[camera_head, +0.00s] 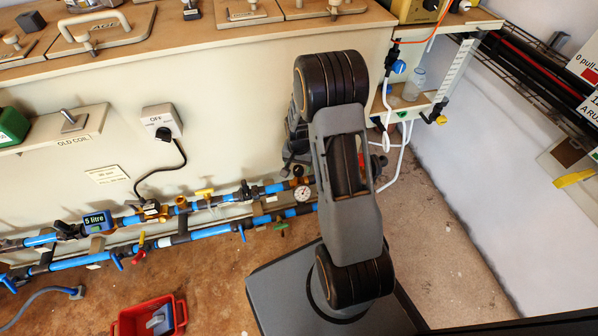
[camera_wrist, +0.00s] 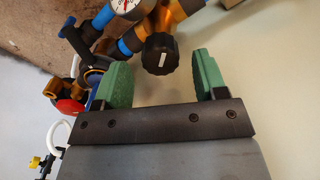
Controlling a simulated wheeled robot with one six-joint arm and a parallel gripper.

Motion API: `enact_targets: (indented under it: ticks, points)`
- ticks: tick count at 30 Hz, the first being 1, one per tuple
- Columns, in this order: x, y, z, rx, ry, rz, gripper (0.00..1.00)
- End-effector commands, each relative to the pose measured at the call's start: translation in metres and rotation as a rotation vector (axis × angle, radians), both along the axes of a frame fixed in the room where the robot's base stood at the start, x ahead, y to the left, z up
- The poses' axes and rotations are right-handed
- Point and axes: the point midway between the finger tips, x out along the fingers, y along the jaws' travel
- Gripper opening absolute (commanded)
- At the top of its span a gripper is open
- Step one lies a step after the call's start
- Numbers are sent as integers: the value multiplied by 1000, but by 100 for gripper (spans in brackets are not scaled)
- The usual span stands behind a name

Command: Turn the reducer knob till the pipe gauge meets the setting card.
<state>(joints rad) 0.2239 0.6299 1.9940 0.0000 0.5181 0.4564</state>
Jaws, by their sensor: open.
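The reducer knob (camera_wrist: 160,53) is black with a white mark and sits on a brass body (camera_wrist: 178,14) in the wrist view. My gripper (camera_wrist: 161,64) is open, its two green fingers on either side of the knob with gaps; they do not appear to touch it. The round white pipe gauge (camera_wrist: 123,4) is cut by the top edge there. In the head view the gauge (camera_head: 302,193) sits on the blue pipe, its reading too small to tell.
Blue pipes (camera_head: 210,231) with several valves run low along the cabinet. A meter marked "5 litre" (camera_head: 97,222) is at left. A red crate (camera_head: 150,318) stands on the floor. In the wrist view, a red round part (camera_wrist: 70,107) and fittings lie left of the fingers.

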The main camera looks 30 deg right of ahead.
Motion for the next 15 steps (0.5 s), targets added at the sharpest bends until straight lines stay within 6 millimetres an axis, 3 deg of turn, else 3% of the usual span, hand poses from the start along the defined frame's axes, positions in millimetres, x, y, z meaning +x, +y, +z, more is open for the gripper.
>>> enact_targets:
  ticks: [6,15]
  points:
    - [0,0,-20,0,0,0,65]
    - [0,0,-24,-1,-1,0,65]
